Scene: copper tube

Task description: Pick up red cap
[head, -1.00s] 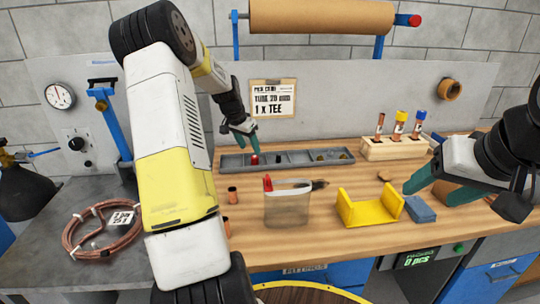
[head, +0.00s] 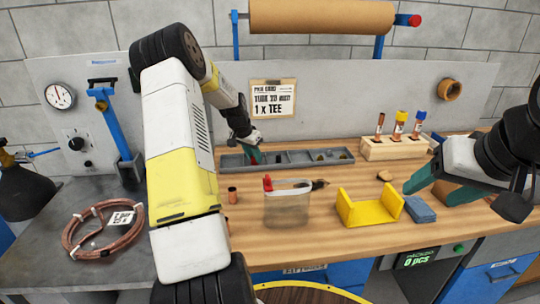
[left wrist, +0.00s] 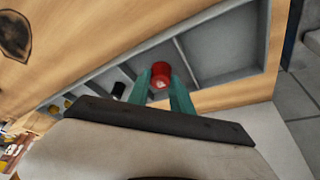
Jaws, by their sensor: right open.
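The red cap (left wrist: 161,79) is in a compartment of the grey divided tray (head: 300,164); the tray also fills much of the left wrist view (left wrist: 218,82). My left gripper (head: 252,156) reaches down into the tray's left part. In the left wrist view, its two teal fingers (left wrist: 161,88) stand on either side of the cap, very close to it or touching. I cannot tell whether they grip it. In the head view the fingers hide the cap. My right gripper (head: 432,186) is open and empty at the right, above the bench near the blue block.
A clear container with a red-tipped item (head: 287,205), a yellow cradle (head: 370,209) and a blue block (head: 420,209) stand in front of the tray. A wooden rack (head: 394,149) is behind right. A copper coil (head: 75,241) lies at left.

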